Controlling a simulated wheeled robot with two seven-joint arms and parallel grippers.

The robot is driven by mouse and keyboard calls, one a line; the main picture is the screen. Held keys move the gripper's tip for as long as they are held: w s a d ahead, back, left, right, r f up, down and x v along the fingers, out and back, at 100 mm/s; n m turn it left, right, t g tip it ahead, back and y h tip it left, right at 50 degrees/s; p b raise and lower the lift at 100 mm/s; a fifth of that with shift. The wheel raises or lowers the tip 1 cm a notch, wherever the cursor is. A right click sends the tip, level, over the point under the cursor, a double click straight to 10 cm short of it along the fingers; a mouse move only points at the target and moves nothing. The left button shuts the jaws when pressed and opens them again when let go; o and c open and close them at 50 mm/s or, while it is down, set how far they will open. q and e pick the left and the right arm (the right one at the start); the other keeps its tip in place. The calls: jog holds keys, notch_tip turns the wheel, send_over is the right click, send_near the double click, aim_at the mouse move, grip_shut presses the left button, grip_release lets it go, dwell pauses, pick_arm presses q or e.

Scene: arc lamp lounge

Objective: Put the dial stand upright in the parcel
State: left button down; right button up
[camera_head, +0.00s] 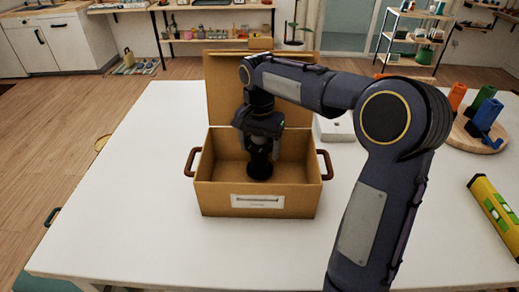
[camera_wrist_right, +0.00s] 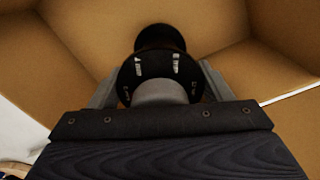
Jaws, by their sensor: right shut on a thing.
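The parcel (camera_head: 212,197) is an open tan box with its lid raised at the back, brown handles on both sides and a white label in front. My right gripper (camera_head: 261,138) reaches down into it from above, shut on the dial stand (camera_head: 260,168). The dial stand is black, looks about upright, and its round foot is low inside the box, near the middle. I cannot tell whether the foot touches the floor. In the right wrist view, the dial stand (camera_wrist_right: 158,40) shows between the grey fingers, with light marks on its dark disc. My left gripper is out of view.
The parcel stands on a white table (camera_head: 140,235). A yellow level (camera_head: 494,216) lies at the right edge. A round wooden board (camera_head: 470,138) with coloured tubes is at the back right. A flat white box (camera_head: 336,128) is behind my right arm. The table's left front is clear.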

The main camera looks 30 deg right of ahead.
jog(key=shift+f, duration=0.5)
jog(key=shift+f, duration=0.2)
jog(key=o, duration=1.3)
jog(key=shift+o, duration=0.2)
notch_tip(320, 180, up, 12)
jog(key=shift+r+p, duration=0.2)
jog(key=shift+p, duration=0.5)
